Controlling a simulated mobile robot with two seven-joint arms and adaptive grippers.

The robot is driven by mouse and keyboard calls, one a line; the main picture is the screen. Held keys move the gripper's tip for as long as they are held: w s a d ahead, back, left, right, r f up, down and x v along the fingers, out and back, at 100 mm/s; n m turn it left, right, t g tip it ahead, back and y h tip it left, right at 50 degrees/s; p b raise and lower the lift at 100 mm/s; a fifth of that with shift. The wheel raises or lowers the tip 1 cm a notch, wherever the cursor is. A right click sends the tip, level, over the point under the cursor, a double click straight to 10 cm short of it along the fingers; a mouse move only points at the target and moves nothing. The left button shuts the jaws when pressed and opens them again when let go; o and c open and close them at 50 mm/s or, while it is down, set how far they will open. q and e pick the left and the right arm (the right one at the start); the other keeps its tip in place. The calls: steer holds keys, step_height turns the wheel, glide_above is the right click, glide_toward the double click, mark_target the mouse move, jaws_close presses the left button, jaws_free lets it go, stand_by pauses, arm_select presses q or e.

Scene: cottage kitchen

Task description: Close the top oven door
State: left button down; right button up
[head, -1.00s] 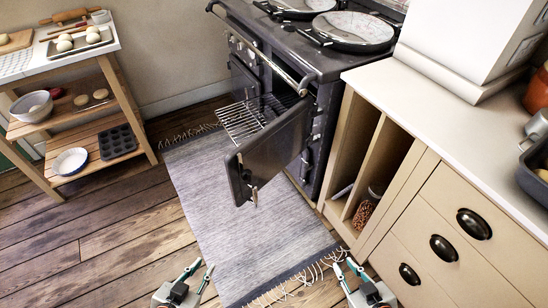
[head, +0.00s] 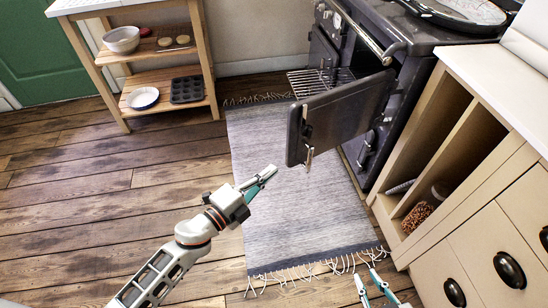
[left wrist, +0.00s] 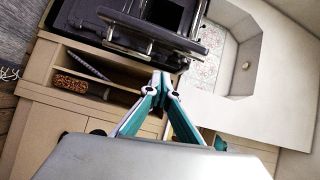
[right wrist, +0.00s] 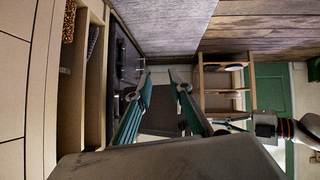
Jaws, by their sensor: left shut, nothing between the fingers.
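The dark oven door (head: 345,115) stands swung open over the rug, with its latch handle (head: 309,158) at the free edge. A wire rack (head: 320,80) sticks out of the oven behind it. My left gripper (head: 272,171) is shut and empty, apart from the door, to the lower left of its free edge. Its closed fingers also show in the left wrist view (left wrist: 162,75). My right gripper (head: 367,274) is low in front of the cabinet. In the right wrist view its fingers (right wrist: 161,75) are apart with nothing held.
The dark range cooker (head: 425,30) has a front rail (head: 365,35). A cream cabinet (head: 470,215) with open slots and drawers stands at right. A wooden trolley (head: 205,60) stands at back left. A fringed rug (head: 290,220) lies on open floor.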

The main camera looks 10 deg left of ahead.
mark_target(289, 147)
arm_select(q)
steer(key=shift+w+d+f+m+g+h+b, duration=0.15)
steer(key=shift+w+d+m+b, duration=0.4)
steer(key=shift+w, duration=1.3)
steer(key=shift+w+d+f+m+g+h+b, duration=0.1)
steer(key=shift+w+d+m+b, duration=0.1)
steer(key=shift+w+d, duration=1.2)
steer(key=shift+w+d+f+m+g+h+b, duration=0.15)
steer(key=shift+w+d+m+b, duration=0.2)
steer(key=shift+w, duration=1.9)
steer(key=shift+r, duration=0.1)
